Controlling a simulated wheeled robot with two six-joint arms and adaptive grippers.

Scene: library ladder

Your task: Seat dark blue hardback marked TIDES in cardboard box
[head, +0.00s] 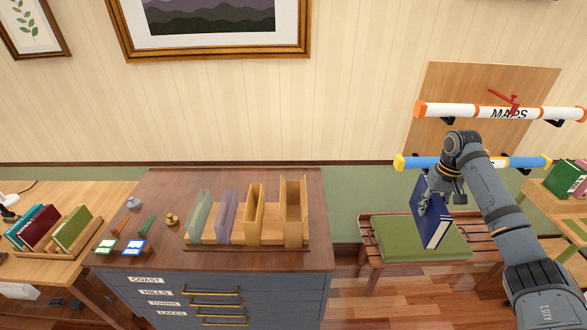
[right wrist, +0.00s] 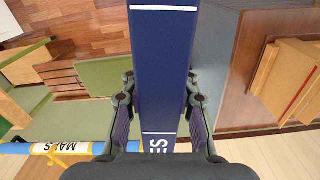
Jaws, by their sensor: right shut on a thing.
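The dark blue hardback (head: 432,222) hangs upright and slightly tilted in my right gripper (head: 434,194), in front of the green-cushioned bench. In the right wrist view its spine (right wrist: 163,65) runs between the two fingers, with white bands and the letters "ES" visible; the rest of the title is hidden. My right gripper (right wrist: 160,110) is shut on the book. I cannot tell for sure which thing is the cardboard box; a tan, open-topped upright holder (head: 293,215) stands at the right end of the cabinet-top rack. My left gripper is not in view.
The cabinet top (head: 160,188) also holds green, purple and tan upright holders and small items. A bench with a green cushion (head: 395,240) lies below the book. Map tubes (head: 540,113) hang on the wall behind my right arm. A desk with books (head: 60,230) stands left.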

